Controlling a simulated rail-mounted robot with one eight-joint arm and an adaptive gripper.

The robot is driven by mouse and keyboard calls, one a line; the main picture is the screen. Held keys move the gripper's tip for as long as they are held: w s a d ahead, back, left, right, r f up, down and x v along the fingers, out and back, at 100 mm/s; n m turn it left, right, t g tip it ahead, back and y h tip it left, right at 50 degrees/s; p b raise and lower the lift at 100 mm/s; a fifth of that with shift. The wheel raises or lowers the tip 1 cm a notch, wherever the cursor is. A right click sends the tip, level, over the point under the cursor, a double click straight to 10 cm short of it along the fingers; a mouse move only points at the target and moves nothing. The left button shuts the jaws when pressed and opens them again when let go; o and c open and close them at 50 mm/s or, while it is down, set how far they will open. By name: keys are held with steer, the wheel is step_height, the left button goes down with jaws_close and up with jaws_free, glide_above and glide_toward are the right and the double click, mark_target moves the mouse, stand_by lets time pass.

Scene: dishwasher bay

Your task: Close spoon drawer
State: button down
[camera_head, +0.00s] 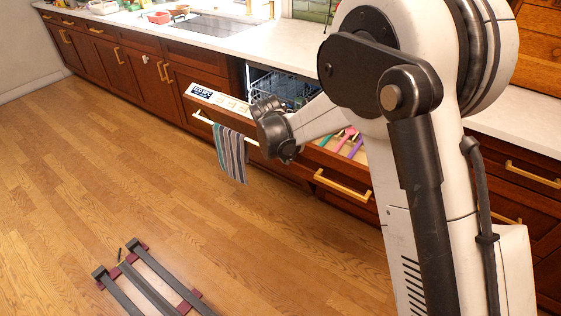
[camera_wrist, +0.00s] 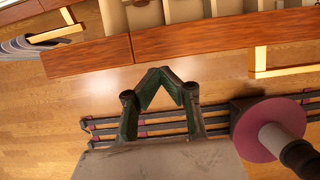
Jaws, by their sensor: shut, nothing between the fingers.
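The spoon drawer stands open in the head view, with its wooden front and a long gold handle (camera_head: 342,186). Several coloured utensils (camera_head: 346,141) lie in its pale interior, partly hidden by my arm. In the wrist view the drawer front (camera_wrist: 190,42) crosses the top, with beige compartments (camera_wrist: 178,10) behind it and the handle (camera_wrist: 259,62) at the right. My gripper (camera_wrist: 161,74) is shut and empty, its tips just below the drawer front's edge in the picture, over the floor. Whether it touches the drawer cannot be told. My arm's end blocks part of the drawer in the head view.
Left of the drawer, the dishwasher (camera_head: 217,101) is partly open, its rack (camera_head: 285,88) visible. A striped towel (camera_head: 230,153) hangs on its handle. A white counter (camera_head: 215,36) runs behind. The wooden floor (camera_head: 120,170) in front is broadly clear.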

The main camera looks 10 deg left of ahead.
steer(key=shift+w+d, duration=0.1)
steer(key=shift+w, duration=0.25)
steer(key=shift+w, duration=0.1)
